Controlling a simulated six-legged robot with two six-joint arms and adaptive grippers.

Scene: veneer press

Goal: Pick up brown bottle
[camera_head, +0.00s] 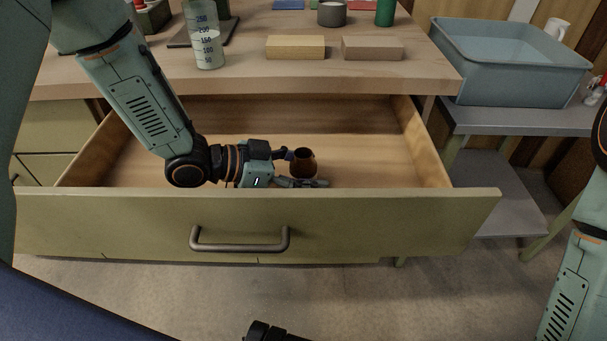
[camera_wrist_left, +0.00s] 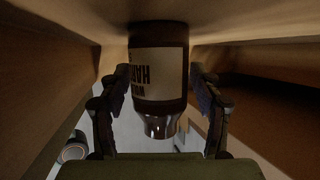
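The brown bottle (camera_head: 303,164) stands inside the open drawer, with its dark neck opening upward in the head view. In the left wrist view the bottle (camera_wrist_left: 158,75) appears upside down, with a pale printed label. My left gripper (camera_head: 305,170) reaches down into the drawer from the left. Its two fingers (camera_wrist_left: 160,88) are spread on either side of the bottle, very close to it; firm contact does not show. A dark tip at the bottom edge of the head view may be my right gripper (camera_head: 268,332); its fingers are mostly out of frame.
The drawer front (camera_head: 350,225) with its handle (camera_head: 240,246) stands before the bottle, and the worktop (camera_head: 250,82) overhangs the back. On it are a beaker (camera_head: 208,50), two blocks (camera_head: 295,47) (camera_head: 372,48) and a grey cup (camera_head: 332,14). A blue tub (camera_head: 510,75) stands right.

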